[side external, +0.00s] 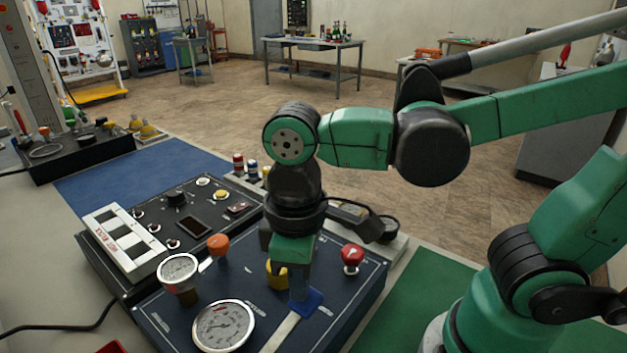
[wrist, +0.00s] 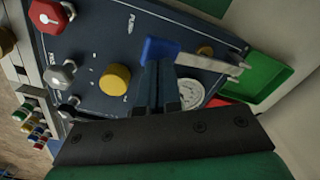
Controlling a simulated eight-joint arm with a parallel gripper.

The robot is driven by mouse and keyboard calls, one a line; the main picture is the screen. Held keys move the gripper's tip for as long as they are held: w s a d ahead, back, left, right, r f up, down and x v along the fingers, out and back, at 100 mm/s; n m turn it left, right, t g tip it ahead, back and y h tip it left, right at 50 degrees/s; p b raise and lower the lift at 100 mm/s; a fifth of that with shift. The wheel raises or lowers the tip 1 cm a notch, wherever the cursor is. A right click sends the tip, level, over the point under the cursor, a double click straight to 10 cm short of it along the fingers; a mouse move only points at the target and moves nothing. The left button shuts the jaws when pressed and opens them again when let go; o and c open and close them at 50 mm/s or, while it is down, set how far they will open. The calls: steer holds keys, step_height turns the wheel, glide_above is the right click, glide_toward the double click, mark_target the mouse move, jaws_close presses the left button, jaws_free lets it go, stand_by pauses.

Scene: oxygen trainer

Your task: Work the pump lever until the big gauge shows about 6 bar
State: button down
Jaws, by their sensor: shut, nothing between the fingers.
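The pump lever is a pale flat bar (side external: 281,333) with a blue end (side external: 312,300). It lies across the front of the dark blue panel, and its blue end also shows in the wrist view (wrist: 157,49). My gripper (side external: 299,296) is shut and empty, pointing down right at the blue end. In the wrist view my fingertips (wrist: 158,64) overlap the blue end's near edge; I cannot tell whether they touch it. The big gauge (side external: 222,325) has a white round dial, left of the lever. Its needle is too small to read surely.
A smaller gauge (side external: 178,268), an orange knob (side external: 216,244), a yellow knob (wrist: 115,79) and a red knob (side external: 352,256) stand up from the panel. A green tray (wrist: 262,78) lies beyond the lever in the wrist view. A blue mat (side external: 150,172) is clear.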

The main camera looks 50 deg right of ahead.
stand_by(0.4)
steer(key=shift+f, duration=1.95)
steer(key=shift+r, duration=1.95)
steer(key=shift+f, duration=0.1)
steer(key=shift+r, duration=3.6)
